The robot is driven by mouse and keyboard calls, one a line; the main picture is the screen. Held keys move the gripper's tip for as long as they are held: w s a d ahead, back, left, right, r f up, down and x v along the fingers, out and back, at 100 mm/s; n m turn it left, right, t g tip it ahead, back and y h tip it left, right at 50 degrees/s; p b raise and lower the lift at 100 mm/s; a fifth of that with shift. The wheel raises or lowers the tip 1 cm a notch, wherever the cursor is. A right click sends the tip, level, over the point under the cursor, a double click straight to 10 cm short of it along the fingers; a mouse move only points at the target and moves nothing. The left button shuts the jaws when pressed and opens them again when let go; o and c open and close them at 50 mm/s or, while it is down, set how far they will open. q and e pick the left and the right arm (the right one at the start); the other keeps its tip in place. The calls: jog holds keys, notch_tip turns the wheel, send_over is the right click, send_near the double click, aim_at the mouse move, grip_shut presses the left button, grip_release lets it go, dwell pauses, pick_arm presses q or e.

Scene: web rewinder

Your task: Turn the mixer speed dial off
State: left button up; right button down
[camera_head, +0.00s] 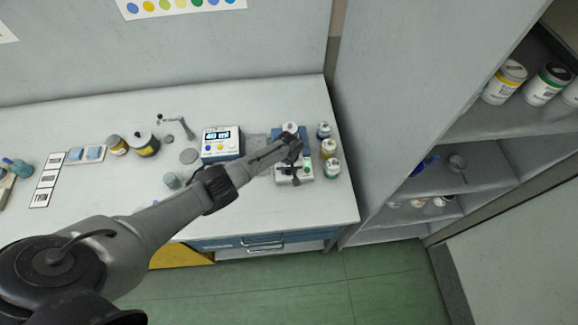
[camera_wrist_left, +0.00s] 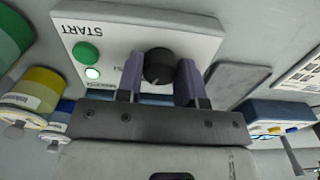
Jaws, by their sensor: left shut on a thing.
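The mixer (camera_head: 304,170) stands near the right end of the bench, with a white front panel. In the left wrist view the panel (camera_wrist_left: 205,45) carries the round black speed dial (camera_wrist_left: 158,64), and a green button and a lit green lamp lie beside the word START. My left gripper (camera_wrist_left: 160,72) has one finger on each side of the dial and is shut on it. In the head view my left gripper (camera_head: 291,158) reaches over the mixer and hides part of it. The dial's setting is too small to read. My right gripper is not in view.
A grey cabinet (camera_head: 400,100) rises beyond the bench's right end.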

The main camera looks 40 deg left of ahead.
pick_arm(q)
jog(key=n+p, duration=0.1)
jog(key=n, duration=0.3)
jog(key=shift+r+n, duration=0.1)
jog(key=shift+n, duration=0.2)
jog(key=n+p, duration=0.1)
jog(key=n, duration=0.2)
jog(key=shift+n, duration=0.4)
jog(key=n, duration=0.5)
jog(key=shift+n, duration=2.7)
jog(key=o, duration=0.9)
